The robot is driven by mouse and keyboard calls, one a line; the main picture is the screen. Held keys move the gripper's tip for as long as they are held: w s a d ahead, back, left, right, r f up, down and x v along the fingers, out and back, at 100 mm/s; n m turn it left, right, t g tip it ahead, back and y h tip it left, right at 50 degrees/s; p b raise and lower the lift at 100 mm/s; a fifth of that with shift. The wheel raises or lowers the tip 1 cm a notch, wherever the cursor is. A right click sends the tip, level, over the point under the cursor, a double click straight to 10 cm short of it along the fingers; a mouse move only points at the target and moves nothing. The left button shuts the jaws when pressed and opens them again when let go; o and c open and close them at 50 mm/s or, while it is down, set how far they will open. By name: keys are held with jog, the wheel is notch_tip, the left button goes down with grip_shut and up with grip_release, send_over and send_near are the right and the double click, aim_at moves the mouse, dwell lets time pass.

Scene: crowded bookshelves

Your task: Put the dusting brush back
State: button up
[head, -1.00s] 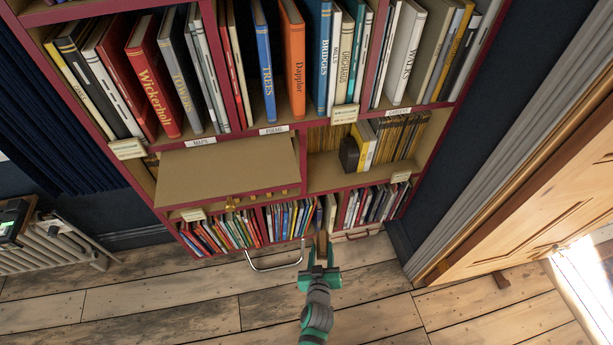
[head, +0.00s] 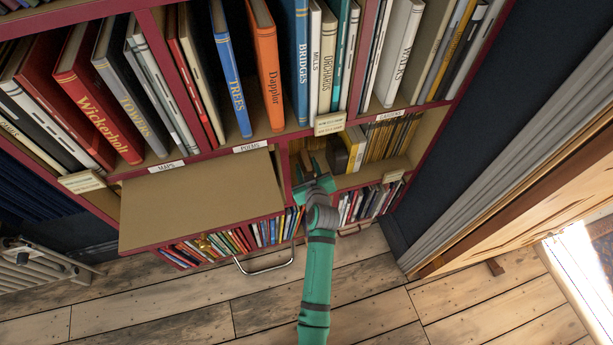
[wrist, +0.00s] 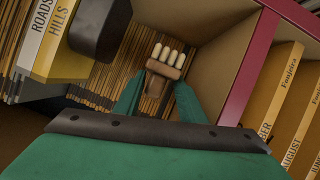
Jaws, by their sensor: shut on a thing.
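The dusting brush shows in the wrist view as a brown wooden block with several pale tufts (wrist: 166,62). My gripper (wrist: 158,88) is shut on it, with a green finger on each side. The brush is in front of the middle-right shelf compartment, its tufted end toward the back corner near the red divider. In the head view my gripper (head: 312,178) is at the front of that compartment. The brush is small there and partly hidden by the gripper. I cannot tell whether it touches the shelf.
A dark block (wrist: 100,28) stands left of the brush beside white and yellow books (wrist: 52,45). Thin tan volumes line the compartment's back. A red divider (wrist: 248,70) is close on the right. A tan panel (head: 195,197) juts out left of my arm.

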jog(key=f, duration=0.2)
jog(key=shift+s+d+f, duration=0.15)
jog(key=shift+s+f, duration=0.2)
jog(key=shift+s, duration=0.05)
jog(key=shift+d+f, duration=0.2)
jog(key=shift+f, duration=0.4)
jog(key=shift+a+f, duration=0.2)
jog(key=shift+f, duration=1.55)
jog(key=shift+f, duration=0.1)
jog(key=o, duration=1.1)
jog(key=shift+o, duration=0.2)
